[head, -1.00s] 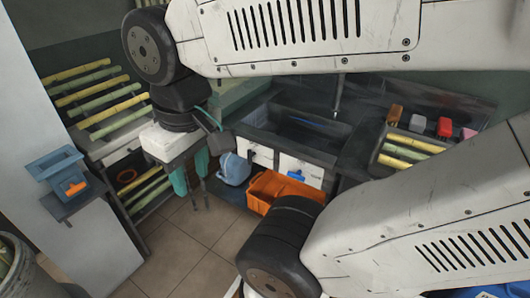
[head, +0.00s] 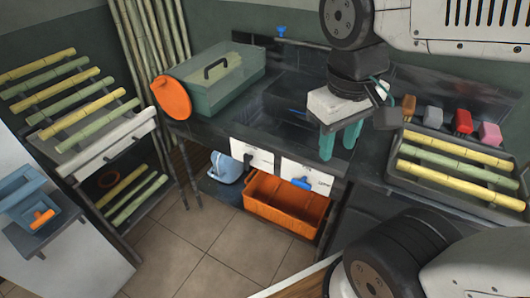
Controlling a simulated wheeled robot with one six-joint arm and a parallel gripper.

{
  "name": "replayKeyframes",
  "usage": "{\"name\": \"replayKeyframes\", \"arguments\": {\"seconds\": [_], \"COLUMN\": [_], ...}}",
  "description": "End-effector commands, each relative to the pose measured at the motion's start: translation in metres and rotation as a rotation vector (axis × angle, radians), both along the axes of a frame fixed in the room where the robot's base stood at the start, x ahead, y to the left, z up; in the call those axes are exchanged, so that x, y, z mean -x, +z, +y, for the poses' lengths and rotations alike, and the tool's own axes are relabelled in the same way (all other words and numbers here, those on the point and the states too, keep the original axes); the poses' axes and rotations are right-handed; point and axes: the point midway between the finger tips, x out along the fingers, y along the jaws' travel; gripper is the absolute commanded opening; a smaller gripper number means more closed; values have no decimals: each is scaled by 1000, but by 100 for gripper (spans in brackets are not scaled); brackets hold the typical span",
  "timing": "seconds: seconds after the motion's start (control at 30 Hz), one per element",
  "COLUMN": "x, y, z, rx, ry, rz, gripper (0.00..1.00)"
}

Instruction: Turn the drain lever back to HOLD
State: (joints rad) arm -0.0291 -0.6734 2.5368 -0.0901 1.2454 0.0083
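My gripper (head: 338,147) has two teal fingers that point down with a gap between them and nothing in it. The plate's lettering is too small to read surely. The left white plate (head: 251,154) has a dark part at its lower edge. My gripper appears above and right of the blue handle, apart from it in the picture.
The orange crate (head: 285,215) and a blue jug (head: 226,168) stand under the counter. A green box (head: 215,85) with an orange disc (head: 172,98) stands on it. Cane racks are at left; a cane tray (head: 400,178) is at right. Floor in front is clear.

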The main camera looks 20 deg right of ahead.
Motion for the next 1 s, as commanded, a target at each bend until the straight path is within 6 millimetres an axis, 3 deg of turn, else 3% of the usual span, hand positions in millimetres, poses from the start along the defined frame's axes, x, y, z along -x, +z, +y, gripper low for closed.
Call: {"name": "replayKeyframes", "arguments": {"seconds": [0.33, 0.57, 0.77, 1.0], "x": [-75, -146, -212, -281], "y": [-34, -67, -112, -196], "z": [-45, -54, -41, 3], "rx": [442, 762, 1042, 1368], "ry": [291, 543, 793, 1136], "rz": [377, 577, 701, 782], "gripper": [37, 37, 37, 37]}}
